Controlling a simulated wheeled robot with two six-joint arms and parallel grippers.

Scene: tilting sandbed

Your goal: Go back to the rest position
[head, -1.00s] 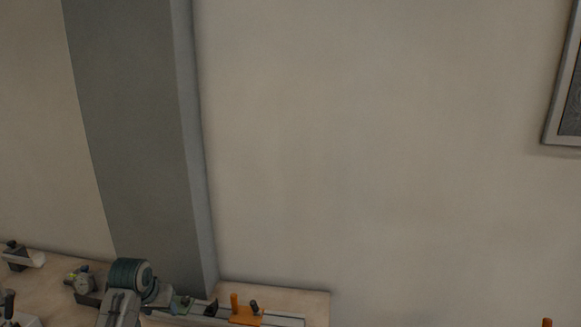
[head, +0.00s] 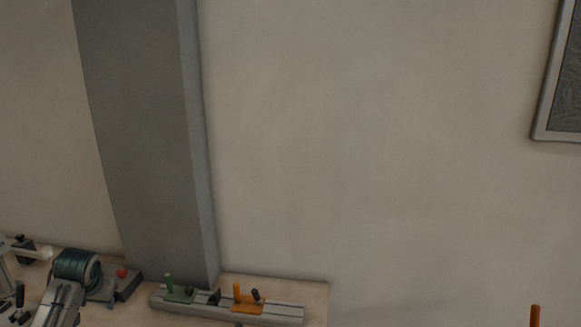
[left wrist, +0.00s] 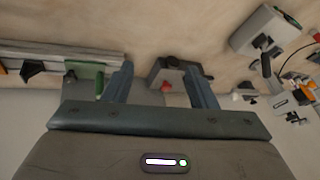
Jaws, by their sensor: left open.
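My left gripper (head: 104,290) is at the lower left of the head view, close to a dark box with a red button (head: 122,272). In the left wrist view the two blue-grey fingers (left wrist: 158,72) stand wide apart with nothing held. The box with the red button (left wrist: 167,87) shows beyond and between them; I cannot tell the distance. My right gripper is in neither view.
A grey rail (head: 282,313) with a green slider (head: 180,294) and an orange slider (head: 248,306) lies on the wooden bench (head: 312,290). A grey pillar (head: 150,150) and bare wall stand behind. An orange post (head: 535,316) shows at lower right.

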